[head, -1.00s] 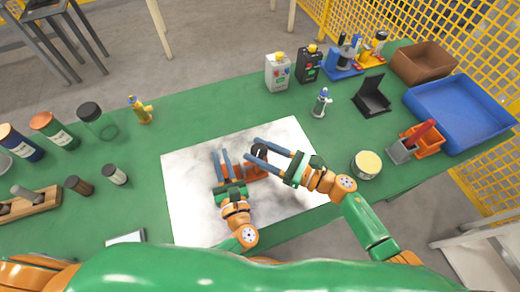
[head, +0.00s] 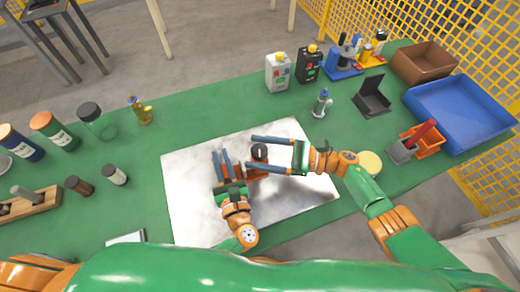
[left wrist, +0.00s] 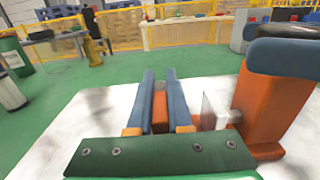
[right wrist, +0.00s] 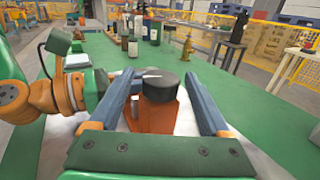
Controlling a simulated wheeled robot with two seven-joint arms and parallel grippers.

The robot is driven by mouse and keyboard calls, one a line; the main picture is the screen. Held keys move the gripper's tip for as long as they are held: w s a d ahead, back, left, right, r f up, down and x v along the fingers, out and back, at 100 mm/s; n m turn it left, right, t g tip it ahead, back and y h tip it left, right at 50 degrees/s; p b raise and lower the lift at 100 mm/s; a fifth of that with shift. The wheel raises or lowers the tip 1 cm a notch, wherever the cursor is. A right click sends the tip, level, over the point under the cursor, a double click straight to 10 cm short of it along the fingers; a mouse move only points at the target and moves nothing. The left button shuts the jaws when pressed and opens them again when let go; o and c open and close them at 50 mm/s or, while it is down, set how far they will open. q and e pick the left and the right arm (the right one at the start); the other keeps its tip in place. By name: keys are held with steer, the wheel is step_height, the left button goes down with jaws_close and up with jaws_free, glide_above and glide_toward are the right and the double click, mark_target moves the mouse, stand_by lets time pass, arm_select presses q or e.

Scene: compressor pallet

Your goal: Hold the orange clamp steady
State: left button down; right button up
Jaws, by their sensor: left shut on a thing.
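The orange clamp (head: 258,177) stands on a whitish metal plate (head: 190,200), with a round black top (head: 259,150). My left gripper (head: 221,154) is shut on an orange part of the clamp; that part shows between its blue fingers in the left wrist view (left wrist: 160,112). My right gripper (head: 250,153) is open, its fingers on either side of the clamp. In the right wrist view the clamp (right wrist: 152,118) and its black top (right wrist: 160,88) sit between the spread fingers; whether either finger touches it I cannot tell. The clamp's lower part is partly hidden.
The plate lies on a green table (head: 200,105). A small grey-green bottle (head: 321,103) and a black stand (head: 372,96) are behind on the right. A yellow-topped can (head: 370,163) is partly behind my right arm. Jars (head: 52,131) stand at left. A blue tray (head: 455,110) is at far right.

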steer(key=s+d, duration=0.1)
steer(key=d, duration=1.1)
